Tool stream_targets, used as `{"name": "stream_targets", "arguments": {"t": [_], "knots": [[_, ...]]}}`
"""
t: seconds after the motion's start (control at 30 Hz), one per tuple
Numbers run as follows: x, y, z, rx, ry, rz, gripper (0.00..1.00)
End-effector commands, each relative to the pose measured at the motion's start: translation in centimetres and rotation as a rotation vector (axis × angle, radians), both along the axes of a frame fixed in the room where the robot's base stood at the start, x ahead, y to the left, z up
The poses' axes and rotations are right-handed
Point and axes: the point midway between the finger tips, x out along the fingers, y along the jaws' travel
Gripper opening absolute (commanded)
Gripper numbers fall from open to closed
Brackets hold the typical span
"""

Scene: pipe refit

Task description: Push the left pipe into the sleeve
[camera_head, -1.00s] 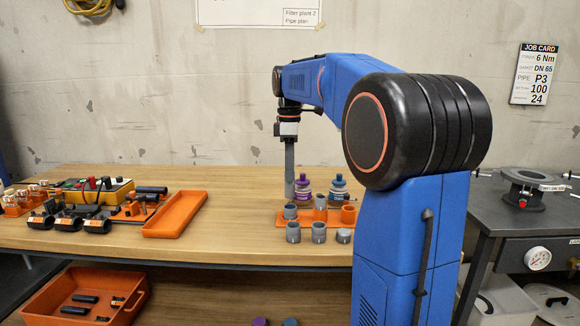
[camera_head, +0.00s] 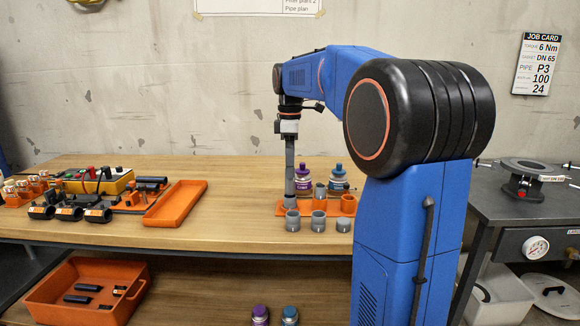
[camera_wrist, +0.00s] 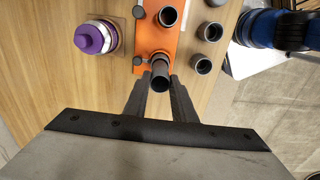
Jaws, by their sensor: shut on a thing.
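My gripper (camera_wrist: 158,86) is shut on the grey left pipe (camera_wrist: 161,72), with a finger on each side of its upper end. In the head view my gripper (camera_head: 289,188) reaches straight down over the left end of the orange rack (camera_head: 306,211). A grey sleeve (camera_head: 290,201) stands there, directly below the fingers. The pipe looks upright and in line with the sleeve. How deep it sits cannot be told, as the fingers and the pipe's own top hide the joint.
More grey sleeves (camera_head: 318,221) stand in front of the rack. A purple-capped bottle (camera_head: 303,182) and a blue-capped bottle (camera_head: 338,183) stand close behind it. An orange tray (camera_head: 176,204) lies to the left, with free table between.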

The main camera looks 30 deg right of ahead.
Motion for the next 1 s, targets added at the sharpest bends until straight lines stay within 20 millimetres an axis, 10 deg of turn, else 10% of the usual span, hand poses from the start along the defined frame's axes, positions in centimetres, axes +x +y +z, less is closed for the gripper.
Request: {"name": "stream_targets", "arguments": {"t": [1.0], "knots": [[0.0,0.1,-1.2,0.0,0.0,0.0,0.04]]}}
